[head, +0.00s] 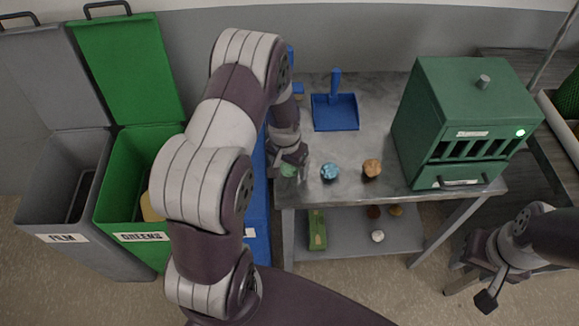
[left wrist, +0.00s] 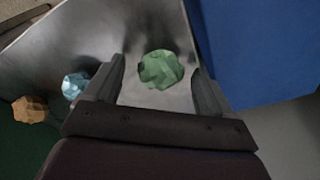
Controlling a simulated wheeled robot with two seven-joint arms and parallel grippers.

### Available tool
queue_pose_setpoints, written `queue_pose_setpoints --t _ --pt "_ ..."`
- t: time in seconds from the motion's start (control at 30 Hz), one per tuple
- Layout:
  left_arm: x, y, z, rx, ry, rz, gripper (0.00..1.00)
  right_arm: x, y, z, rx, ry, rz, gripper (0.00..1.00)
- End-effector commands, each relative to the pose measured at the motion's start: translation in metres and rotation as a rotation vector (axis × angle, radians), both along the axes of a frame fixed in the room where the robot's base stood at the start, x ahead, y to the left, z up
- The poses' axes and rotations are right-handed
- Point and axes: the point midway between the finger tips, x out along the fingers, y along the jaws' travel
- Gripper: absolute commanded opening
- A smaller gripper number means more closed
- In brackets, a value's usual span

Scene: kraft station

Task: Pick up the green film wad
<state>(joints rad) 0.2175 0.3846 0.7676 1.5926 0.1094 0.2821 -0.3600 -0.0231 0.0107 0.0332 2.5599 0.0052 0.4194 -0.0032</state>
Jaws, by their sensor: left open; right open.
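The green film wad (head: 288,170) is a crumpled pale green ball on the left front part of the grey metal table, partly hidden by my left gripper in the head view. In the left wrist view the wad (left wrist: 161,69) lies between my open fingers, near their tips, and neither finger clearly touches it. My left gripper (head: 290,163) is open and reaches down over the wad; its fingers also show in the left wrist view (left wrist: 158,85). My right gripper (head: 476,285) is open and empty at the lower right, away from the table.
A blue wad (head: 329,172) and an orange-brown wad (head: 372,168) lie to the right on the table (head: 300,110). A blue dustpan (head: 335,112) lies behind, and a green slotted box (head: 455,125) stands at right. Grey FILM (head: 60,200) and green GREENS (head: 130,205) bins stand left.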

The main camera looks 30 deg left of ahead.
Motion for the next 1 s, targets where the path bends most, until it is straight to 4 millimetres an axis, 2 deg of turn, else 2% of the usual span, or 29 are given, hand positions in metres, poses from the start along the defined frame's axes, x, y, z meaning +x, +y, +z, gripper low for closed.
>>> queue_pose_setpoints --t 0.2,0.23,0.4,0.87,1.0 --pt "0.001 0.0 -0.003 0.0 -0.001 0.0 0.84 0.0 0.0 0.0 0.0 0.0 0.0 0.53" --pt "0.001 0.0 -0.003 0.0 -0.001 0.0 0.81 0.0 0.0 0.0 0.0 0.0 0.0 0.53" --pt "0.001 0.0 -0.002 0.0 -0.001 0.0 0.26 0.0 0.0 0.0 0.0 0.0 0.0 0.53" --pt "0.001 0.0 -0.001 0.0 -0.001 0.0 0.23 0.0 0.0 0.0 0.0 0.0 0.0 0.53" --pt "0.001 0.0 0.009 0.001 -0.002 -0.001 0.23 0.0 0.0 -0.001 0.0 0.0 0.0 0.53"
